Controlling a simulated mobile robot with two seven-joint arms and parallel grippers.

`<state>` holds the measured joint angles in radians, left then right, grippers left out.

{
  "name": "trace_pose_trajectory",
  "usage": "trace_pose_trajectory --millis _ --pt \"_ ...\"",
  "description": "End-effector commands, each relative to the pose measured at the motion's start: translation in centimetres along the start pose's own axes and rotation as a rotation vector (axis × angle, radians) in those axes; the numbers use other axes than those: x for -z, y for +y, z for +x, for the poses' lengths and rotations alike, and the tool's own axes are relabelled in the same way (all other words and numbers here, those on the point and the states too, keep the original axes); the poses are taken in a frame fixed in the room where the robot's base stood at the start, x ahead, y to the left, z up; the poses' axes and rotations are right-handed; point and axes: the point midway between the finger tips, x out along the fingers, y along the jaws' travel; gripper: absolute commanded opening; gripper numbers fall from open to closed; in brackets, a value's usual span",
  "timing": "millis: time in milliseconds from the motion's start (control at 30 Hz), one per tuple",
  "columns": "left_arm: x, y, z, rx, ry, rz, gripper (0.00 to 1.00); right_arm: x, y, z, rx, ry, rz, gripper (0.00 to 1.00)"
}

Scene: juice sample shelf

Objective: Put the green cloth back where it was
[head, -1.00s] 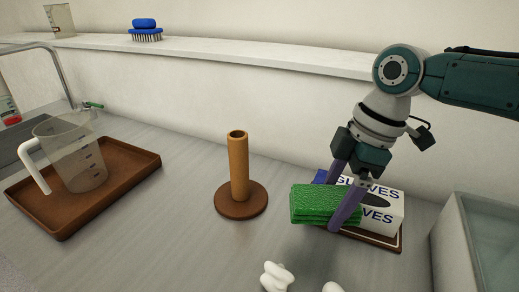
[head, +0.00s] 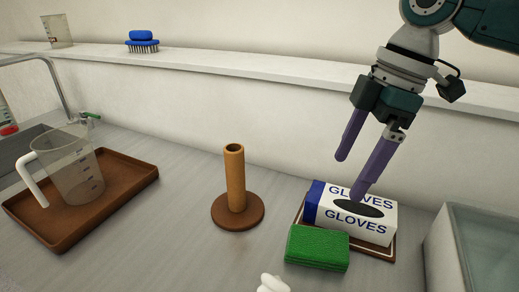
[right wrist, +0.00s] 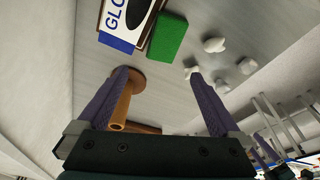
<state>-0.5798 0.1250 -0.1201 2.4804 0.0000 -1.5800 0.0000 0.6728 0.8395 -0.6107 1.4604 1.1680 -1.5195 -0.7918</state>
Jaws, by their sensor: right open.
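The folded green cloth (head: 317,248) lies flat on the grey counter, in front of the glove box (head: 352,212) and at the near left edge of the brown tray under that box. It also shows in the right wrist view (right wrist: 167,38). My right gripper (head: 350,178) is open and empty, raised above and behind the glove box, apart from the cloth. Its two purple fingers (right wrist: 155,95) are spread in the right wrist view.
A brown upright holder (head: 236,185) stands on the counter left of the cloth. A measuring jug (head: 75,170) sits on a brown tray (head: 112,212) at left. A clear bin (head: 452,250) stands at right. White lumps (head: 272,284) lie at the front. A shelf (head: 230,62) runs behind.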

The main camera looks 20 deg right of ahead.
Motion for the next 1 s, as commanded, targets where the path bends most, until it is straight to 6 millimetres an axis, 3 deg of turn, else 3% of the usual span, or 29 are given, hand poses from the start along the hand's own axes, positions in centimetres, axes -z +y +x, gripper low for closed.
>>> trace_pose_trajectory --millis 200,333,433,500,633,800,1000 --pt "0.0 0.1 0.0 -0.003 0.0 -0.004 1.0 0.0 0.0 -2.9 0.0 0.001 0.0 1.0" --pt "0.0 0.2 0.0 -0.006 0.001 -0.008 1.0 0.6 -1.6 -1.3 0.011 -0.012 -0.008 1.0" --pt "0.0 0.3 0.0 -0.008 0.001 -0.011 1.0 1.8 -4.9 2.2 0.017 -0.023 -0.002 1.0" --pt "0.0 0.3 0.0 -0.009 0.001 -0.011 1.0 2.8 -8.1 4.9 0.008 -0.014 0.029 1.0" --pt "0.0 0.3 0.0 -0.008 0.0 -0.01 1.0 4.2 -14.0 7.8 -0.04 0.04 0.189 1.0" --pt "0.0 0.2 0.0 -0.006 0.0 -0.007 1.0 2.9 -18.9 7.7 -0.139 0.083 0.529 1.0" --pt "0.0 0.1 0.0 -0.002 -0.001 -0.003 1.0 -0.7 -21.2 5.9 -0.252 0.06 0.832 1.0"
